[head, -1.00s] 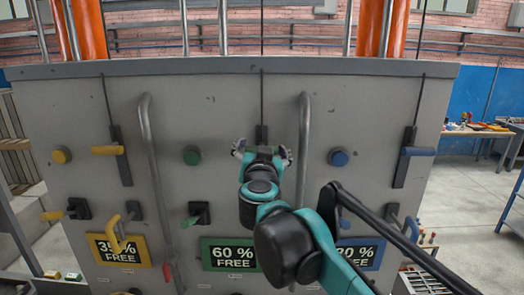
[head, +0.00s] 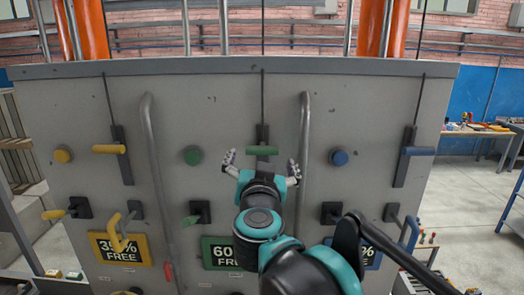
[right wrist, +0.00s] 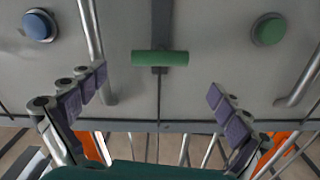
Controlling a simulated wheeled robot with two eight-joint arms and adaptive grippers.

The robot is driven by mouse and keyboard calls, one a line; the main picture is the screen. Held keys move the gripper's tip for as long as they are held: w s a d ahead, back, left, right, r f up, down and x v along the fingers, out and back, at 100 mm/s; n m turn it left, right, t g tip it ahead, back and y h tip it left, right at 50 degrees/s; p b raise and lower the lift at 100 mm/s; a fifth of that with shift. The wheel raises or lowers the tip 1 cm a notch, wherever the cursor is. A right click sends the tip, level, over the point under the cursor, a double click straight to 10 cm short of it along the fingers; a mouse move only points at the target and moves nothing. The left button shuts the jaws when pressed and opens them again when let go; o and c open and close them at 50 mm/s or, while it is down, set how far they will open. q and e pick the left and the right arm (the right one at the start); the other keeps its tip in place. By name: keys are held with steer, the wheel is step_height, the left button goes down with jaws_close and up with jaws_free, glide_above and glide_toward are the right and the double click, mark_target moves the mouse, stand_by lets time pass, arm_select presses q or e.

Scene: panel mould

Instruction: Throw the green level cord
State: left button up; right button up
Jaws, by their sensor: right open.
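The green level cord's handle (head: 262,150) is a horizontal green bar on a dark vertical slot plate in the middle of the grey panel. A thin dark cord runs up from it to the panel's top edge. My right gripper (head: 261,168) is open and empty just below and in front of the handle, fingers spread to either side. In the right wrist view the handle (right wrist: 160,58) sits beyond and between the open fingertips (right wrist: 157,82), not touching them. My left gripper is not in view.
A round green knob (head: 192,156) and a vertical grey pipe (head: 305,130) flank the handle. A yellow handle (head: 109,149) and a blue handle (head: 418,151) sit on similar slots. A green lever (head: 194,220) and the 60 % sign (head: 217,252) are lower.

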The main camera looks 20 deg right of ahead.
steer(key=shift+v, duration=1.95)
